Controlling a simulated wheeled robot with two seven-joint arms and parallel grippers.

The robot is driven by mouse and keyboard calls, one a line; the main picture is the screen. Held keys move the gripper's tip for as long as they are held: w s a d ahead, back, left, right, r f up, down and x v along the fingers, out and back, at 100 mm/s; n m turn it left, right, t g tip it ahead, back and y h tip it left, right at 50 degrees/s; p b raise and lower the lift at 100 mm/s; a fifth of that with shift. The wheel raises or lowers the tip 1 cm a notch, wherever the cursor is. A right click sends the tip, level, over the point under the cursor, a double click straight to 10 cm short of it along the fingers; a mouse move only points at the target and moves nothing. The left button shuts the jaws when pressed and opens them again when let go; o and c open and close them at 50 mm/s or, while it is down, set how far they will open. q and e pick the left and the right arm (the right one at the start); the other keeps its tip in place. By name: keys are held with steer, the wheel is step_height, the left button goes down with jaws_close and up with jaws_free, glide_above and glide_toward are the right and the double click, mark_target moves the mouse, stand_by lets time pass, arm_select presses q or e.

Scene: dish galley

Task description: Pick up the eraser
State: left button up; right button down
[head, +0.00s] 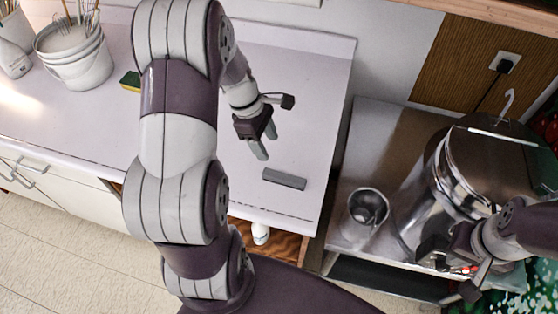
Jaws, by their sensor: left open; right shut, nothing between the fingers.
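A dark grey bar, which looks like the eraser (285,179), lies flat on the white counter (300,110) near its front right part. My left gripper (266,146) is over the counter, just beyond and a little left of the bar. Its two fingers are apart with nothing between them, and it does not touch the bar. My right gripper (436,250) is at the lower right, in front of the large metal pot, shut and empty.
A steel side table (365,140) holds a metal cup (367,207) and the large shiny pot (445,175). A yellow-green sponge (130,81) and white buckets (75,55) stand to the left. Counter around the bar is clear.

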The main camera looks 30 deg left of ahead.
arm_select(q)
steer(key=s+d+f, duration=0.1)
steer(key=d+f, duration=0.1)
glide_above(283, 176)
steer(key=a, duration=0.2)
step_height(283, 176, down, 5)
steer(key=shift+a+r, duration=0.1)
steer(key=shift+r, duration=0.05)
steer(key=x, duration=0.3)
steer(key=p+x, duration=0.1)
steer(key=x, duration=0.1)
steer(key=shift+s+d+r, duration=0.1)
steer(key=shift+s+d, duration=0.2)
steer(key=shift+d, duration=0.1)
steer(key=shift+w+a+f, duration=0.15)
steer(key=shift+w+f, duration=0.05)
steer(key=shift+f, duration=0.05)
steer(key=shift+s, duration=0.1)
jaws_close()
steer(key=shift+r, duration=0.1)
